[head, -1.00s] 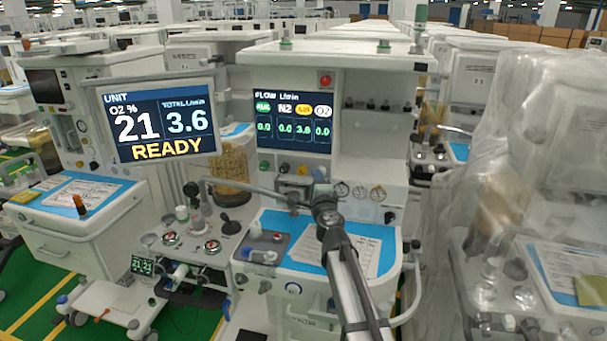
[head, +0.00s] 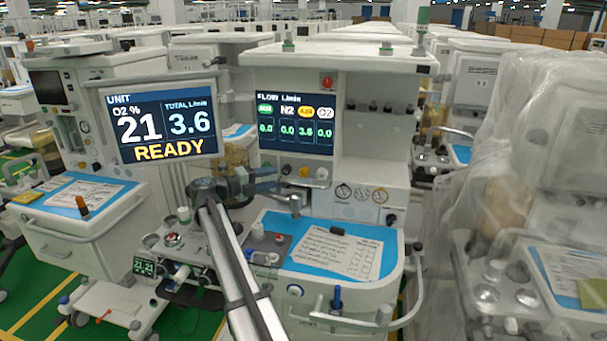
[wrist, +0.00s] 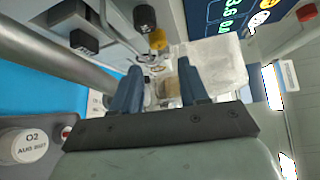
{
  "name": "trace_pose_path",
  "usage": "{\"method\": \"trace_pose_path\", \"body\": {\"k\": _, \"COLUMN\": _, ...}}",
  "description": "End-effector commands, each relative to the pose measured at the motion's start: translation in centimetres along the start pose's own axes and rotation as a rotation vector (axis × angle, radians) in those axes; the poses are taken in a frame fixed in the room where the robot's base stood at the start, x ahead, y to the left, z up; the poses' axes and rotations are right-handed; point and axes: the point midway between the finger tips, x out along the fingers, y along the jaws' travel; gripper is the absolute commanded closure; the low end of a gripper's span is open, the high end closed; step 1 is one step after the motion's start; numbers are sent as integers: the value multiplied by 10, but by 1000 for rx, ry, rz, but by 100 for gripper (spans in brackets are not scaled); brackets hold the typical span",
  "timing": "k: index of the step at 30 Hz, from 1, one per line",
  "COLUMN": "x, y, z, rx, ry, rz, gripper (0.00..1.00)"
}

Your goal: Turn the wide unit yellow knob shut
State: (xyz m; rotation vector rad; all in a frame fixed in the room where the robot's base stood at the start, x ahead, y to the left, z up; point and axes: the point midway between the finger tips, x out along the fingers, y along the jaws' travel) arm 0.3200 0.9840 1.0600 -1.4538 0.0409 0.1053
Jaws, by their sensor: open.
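The wide unit's yellow knob (head: 303,172) sits in the row under its flow screen (head: 295,124), which shows 3.6 under the yellow label. In the wrist view the yellow knob (wrist: 158,40) stands just beyond the fingertips, roughly in line with the gap between them. My gripper (head: 281,179) is to the left of the knob in the head view, with its blue fingers pointing right. In the wrist view my gripper (wrist: 160,66) is open, with nothing clearly held between the fingers. The knobs to the left are partly hidden by my gripper in the head view.
A black knob (wrist: 145,18) is close beside the yellow one. A white knob (head: 321,174) is to its right. A metal bar end (head: 295,202) juts out below the knobs. The blue worktop (head: 285,222) holds a paper sheet (head: 335,252). A plastic-wrapped unit (head: 530,180) stands right.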

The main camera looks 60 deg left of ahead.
Motion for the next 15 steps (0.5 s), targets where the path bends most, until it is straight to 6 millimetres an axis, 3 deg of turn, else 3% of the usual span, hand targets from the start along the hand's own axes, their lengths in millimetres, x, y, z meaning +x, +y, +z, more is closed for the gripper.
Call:
{"method": "trace_pose_path", "body": {"k": 3, "x": -8, "y": 3, "z": 3, "rx": -7, "ry": 36, "rz": 9, "gripper": 56}}
{"method": "trace_pose_path", "body": {"k": 7, "x": -2, "y": 4, "z": 1, "rx": -8, "ry": 46, "rz": 10, "gripper": 56}}
{"method": "trace_pose_path", "body": {"k": 15, "x": 38, "y": 4, "z": -1, "rx": -7, "ry": 45, "rz": 10, "gripper": 56}}
